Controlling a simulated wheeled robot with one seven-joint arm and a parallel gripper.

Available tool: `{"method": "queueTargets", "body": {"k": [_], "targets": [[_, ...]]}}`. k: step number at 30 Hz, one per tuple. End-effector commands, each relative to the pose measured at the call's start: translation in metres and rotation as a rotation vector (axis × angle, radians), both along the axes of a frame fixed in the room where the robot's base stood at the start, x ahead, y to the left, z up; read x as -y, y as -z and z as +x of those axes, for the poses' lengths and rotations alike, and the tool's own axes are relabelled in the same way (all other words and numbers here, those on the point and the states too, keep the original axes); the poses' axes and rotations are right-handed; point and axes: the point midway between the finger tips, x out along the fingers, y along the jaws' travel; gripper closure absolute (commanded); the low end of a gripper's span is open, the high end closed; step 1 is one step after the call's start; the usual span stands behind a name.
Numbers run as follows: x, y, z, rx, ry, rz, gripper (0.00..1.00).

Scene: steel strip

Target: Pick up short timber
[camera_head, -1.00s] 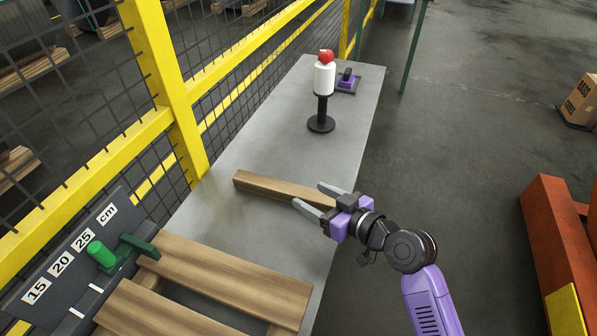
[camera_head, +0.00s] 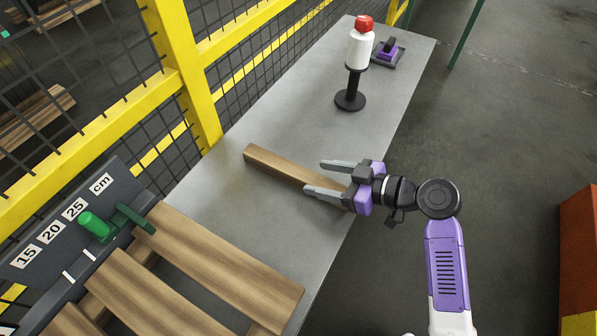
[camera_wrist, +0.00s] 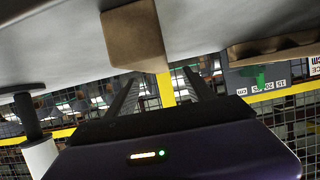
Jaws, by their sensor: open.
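The short timber (camera_head: 283,169) is a brown squared beam lying flat on the grey steel bench (camera_head: 222,184). Its far-left end is bare, and its right part runs to my gripper and is partly hidden by it. My gripper (camera_head: 313,177) is open, with its two grey fingers pointing left near the timber's right part. In the wrist view the timber's end (camera_wrist: 135,38) shows ahead, between and just above the two dark fingers (camera_wrist: 160,97). I cannot tell whether either finger touches the timber.
Slatted timber boards (camera_head: 215,258) lie in front beside a length gauge (camera_head: 80,225). A yellow mesh fence (camera_head: 187,70) borders the left side.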

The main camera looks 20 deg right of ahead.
Motion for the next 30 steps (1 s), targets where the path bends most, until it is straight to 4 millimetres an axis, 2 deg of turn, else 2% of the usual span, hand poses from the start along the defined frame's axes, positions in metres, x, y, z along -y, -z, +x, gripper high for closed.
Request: {"method": "queueTargets", "body": {"k": [11, 19, 29, 30], "targets": [[-0.018, 0.012, 0.027, 0.004, -0.004, -0.005, 0.38], [-0.036, 0.027, 0.056, 0.004, -0.003, -0.005, 0.38], [-0.039, 0.03, 0.06, 0.004, -0.001, -0.006, 0.38], [-0.039, 0.03, 0.06, 0.004, -0.001, -0.006, 0.46]]}}
